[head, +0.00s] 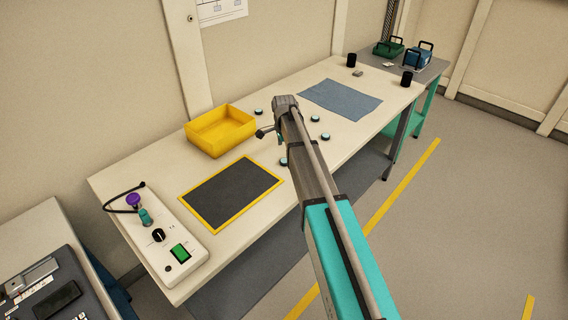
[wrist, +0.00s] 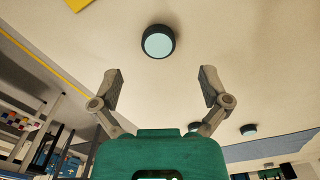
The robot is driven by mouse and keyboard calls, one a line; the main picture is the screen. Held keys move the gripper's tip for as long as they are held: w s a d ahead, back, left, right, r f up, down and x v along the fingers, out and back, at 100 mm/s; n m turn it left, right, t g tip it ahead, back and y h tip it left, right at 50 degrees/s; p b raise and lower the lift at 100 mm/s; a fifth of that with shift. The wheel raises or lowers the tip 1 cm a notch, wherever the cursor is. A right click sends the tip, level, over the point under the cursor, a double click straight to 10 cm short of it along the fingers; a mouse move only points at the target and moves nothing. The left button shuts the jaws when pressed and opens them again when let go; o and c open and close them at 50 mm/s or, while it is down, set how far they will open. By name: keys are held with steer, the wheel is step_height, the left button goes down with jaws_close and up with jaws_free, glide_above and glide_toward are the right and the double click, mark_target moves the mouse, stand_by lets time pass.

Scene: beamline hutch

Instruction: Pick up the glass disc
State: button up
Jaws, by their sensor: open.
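Several small round discs with dark rims and pale blue faces lie on the table; one glass disc (wrist: 158,42) is large in the wrist view, centred beyond my fingertips. My gripper (wrist: 160,76) is open and empty, its two fingers spread apart on either side below that disc, not touching it. In the head view my gripper (head: 267,133) is above the table, partly hidden by my arm. Discs there include one near the yellow bin (head: 258,112), one by the arm at the front (head: 283,161), and two right of the arm (head: 315,119).
The yellow bin (head: 220,132) stands at the back. A black mat with yellow border (head: 230,194) lies left of my arm, a blue cloth (head: 341,99) right. A white control box (head: 160,232) is at the left end. Black cups (head: 406,78) stand at the right end.

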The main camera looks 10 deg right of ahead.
mark_target(285, 160)
steer(key=shift+s+d+f+b, duration=0.15)
steer(key=shift+f+b, duration=2.4)
steer(key=shift+f, duration=0.05)
steer(key=shift+c, duration=0.3)
steer(key=c, duration=1)
